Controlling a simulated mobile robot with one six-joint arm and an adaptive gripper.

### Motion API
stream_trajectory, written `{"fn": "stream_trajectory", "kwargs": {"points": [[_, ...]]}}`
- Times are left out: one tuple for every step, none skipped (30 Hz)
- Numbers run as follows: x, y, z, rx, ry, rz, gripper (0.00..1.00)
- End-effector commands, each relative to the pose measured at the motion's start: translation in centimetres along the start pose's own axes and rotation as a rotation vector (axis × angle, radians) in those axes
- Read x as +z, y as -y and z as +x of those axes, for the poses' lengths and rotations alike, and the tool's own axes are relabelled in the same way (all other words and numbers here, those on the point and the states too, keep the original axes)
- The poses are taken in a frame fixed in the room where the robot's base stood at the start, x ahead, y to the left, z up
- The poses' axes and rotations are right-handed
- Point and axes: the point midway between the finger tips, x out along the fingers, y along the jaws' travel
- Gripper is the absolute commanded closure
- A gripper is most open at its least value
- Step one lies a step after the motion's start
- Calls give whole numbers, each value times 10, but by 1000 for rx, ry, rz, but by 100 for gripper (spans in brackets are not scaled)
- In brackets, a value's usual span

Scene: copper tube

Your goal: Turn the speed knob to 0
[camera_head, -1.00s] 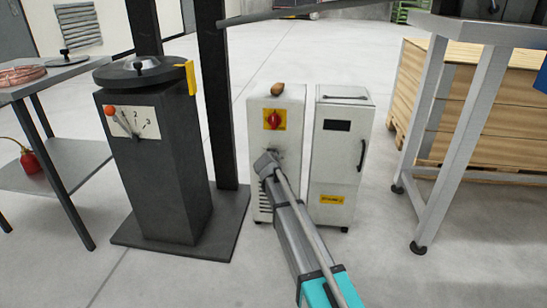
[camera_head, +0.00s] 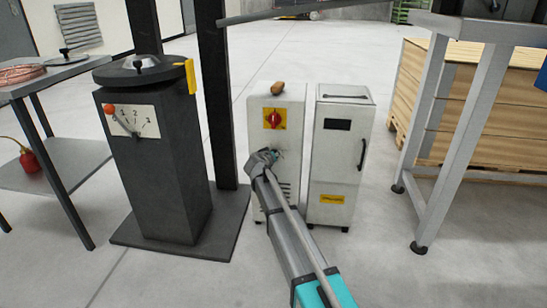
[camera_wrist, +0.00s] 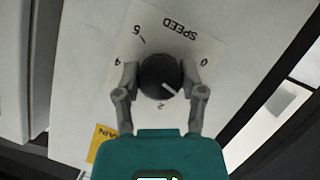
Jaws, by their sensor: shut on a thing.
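The speed knob (camera_wrist: 158,76) is round and black with a white pointer line, on a white panel (camera_wrist: 225,30) marked SPEED, upside down in the wrist view. The digits 5, 4, 2 and 0 show around it; the pointer is aimed down and right, between 2 and 0. My gripper (camera_wrist: 160,80) is shut on the knob, one finger on each side. In the head view my gripper (camera_head: 264,158) is at the front of the white cabinet (camera_head: 290,103), below its red switch, and hides the knob there.
The red rotary switch (camera_head: 272,119) is on a yellow plate above my gripper. A second white cabinet (camera_head: 338,165) stands close on the right. A black pedestal (camera_head: 165,190) with a dial stands left, and a metal table leg (camera_head: 455,150) right. The floor in front is clear.

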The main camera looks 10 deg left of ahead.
Motion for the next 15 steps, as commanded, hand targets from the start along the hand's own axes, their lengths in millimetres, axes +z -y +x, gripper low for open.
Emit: {"fn": "stream_trajectory", "kwargs": {"points": [[-1,0,1,4,-2,-11,95],[-1,0,1,6,-2,-16,95],[-2,0,1,8,-2,-21,95],[-2,0,1,9,-2,-23,95],[-2,0,1,10,-2,-25,95],[-2,0,1,10,-2,-26,95],[-2,0,1,10,-2,-27,95],[-2,0,1,10,-2,-27,95],[-2,0,1,10,-2,-26,95],[-2,0,1,10,-2,-26,95],[-2,0,1,10,-3,-26,95],[-2,0,1,10,-3,-26,95],[-2,0,1,10,-3,-26,95],[-2,0,1,10,-3,-26,95],[-2,0,1,10,-3,-26,42]]}}
